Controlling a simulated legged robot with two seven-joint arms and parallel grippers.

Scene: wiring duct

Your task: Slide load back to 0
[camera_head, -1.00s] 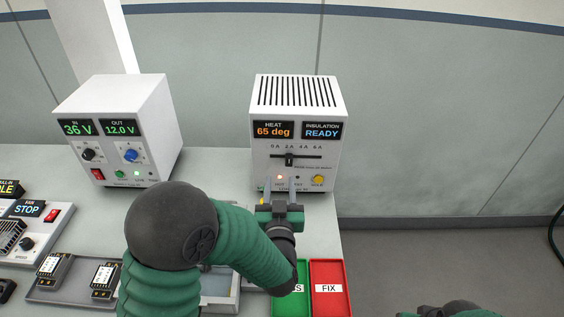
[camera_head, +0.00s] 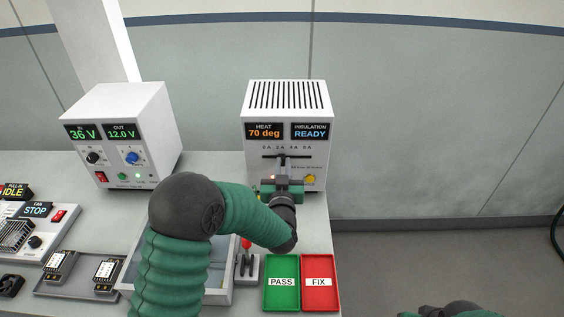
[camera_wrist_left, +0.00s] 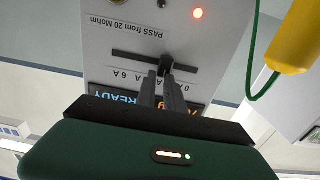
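The white tester (camera_head: 287,115) at the back of the table reads HEAT 70 deg and INSULATION READY. Its load slider slot (camera_head: 270,156) lies under a 0 A to 6 A scale; it also shows upside down in the left wrist view (camera_wrist_left: 130,55). The dark slider knob (camera_wrist_left: 165,64) is near the slot's middle, between the 0 and 4 A marks; the 2 A mark is hidden. My left gripper (camera_head: 283,166) is at the tester's front, its fingers close together and tips at the knob (camera_wrist_left: 165,78). My right gripper (camera_head: 455,308) barely shows at the bottom edge, its fingers unclear.
A yellow probe (camera_wrist_left: 292,40) with a green wire is beside the left gripper. A white power supply (camera_head: 125,135) stands left. Green PASS (camera_head: 282,298) and red FIX (camera_head: 319,298) trays lie in front. A red-tipped lever (camera_head: 247,245) and a grey tray (camera_head: 220,290) are near my left arm.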

